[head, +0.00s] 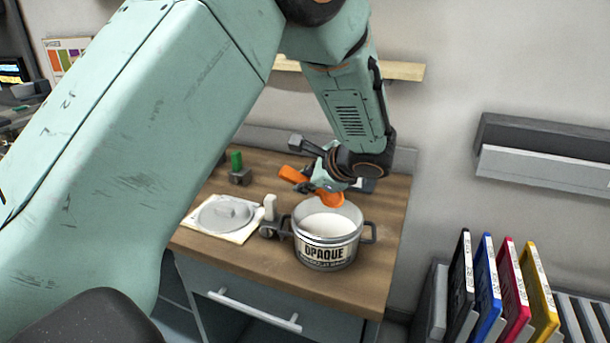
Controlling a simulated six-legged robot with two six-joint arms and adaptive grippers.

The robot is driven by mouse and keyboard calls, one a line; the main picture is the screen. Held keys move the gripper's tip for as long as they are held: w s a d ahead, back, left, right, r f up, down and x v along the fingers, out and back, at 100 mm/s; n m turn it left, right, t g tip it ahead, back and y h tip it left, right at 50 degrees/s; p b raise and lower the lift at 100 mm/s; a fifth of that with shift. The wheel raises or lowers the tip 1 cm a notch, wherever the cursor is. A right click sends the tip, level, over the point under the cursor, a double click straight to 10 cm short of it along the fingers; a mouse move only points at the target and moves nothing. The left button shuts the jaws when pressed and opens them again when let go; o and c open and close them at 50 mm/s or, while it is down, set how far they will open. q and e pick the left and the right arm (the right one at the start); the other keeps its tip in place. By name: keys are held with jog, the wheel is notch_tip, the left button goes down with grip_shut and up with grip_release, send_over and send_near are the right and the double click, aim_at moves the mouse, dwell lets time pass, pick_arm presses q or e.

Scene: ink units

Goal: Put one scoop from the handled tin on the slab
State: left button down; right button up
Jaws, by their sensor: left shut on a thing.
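The handled tin (326,254) is a grey pot with two side handles and a label reading OPAQUE. It stands open on the wooden worktop, with pale contents (327,224) inside. My left gripper (322,182) is shut on an orange scoop (331,198), above the tin's back rim. The scoop's bowl hangs over the tin's opening; its load, if any, cannot be made out. My right gripper is out of view.
A grey round lid (225,213) lies on a pale sheet (244,236) left of the tin. A small white-and-grey object (270,208) stands between them. A green-topped item (237,162) is farther back. Coloured upright cartridges (505,285) stand right of the worktop.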

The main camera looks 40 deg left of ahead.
aim_at(313, 194)
pick_arm(q)
jog(key=f, duration=0.1)
jog(key=f+b, duration=0.2)
jog(key=f, duration=0.1)
jog(key=shift+w+a, duration=0.35)
jog(key=shift+a, duration=0.05)
jog(key=shift+w+d+f, duration=0.4)
jog(key=shift+w+d, duration=0.1)
jog(key=shift+d, duration=0.3)
jog(key=r+p, duration=0.1)
jog(key=r, duration=0.2)
jog(key=shift+w+d+p, duration=0.15)
jog(key=shift+d+p, duration=0.05)
jog(key=shift+p, duration=0.15)
notch_tip(313, 194, up, 2)
jog(key=shift+a+p, duration=0.15)
jog(key=shift+p, duration=0.65)
jog(key=shift+r+p, duration=0.95)
jog(key=shift+r, duration=0.35)
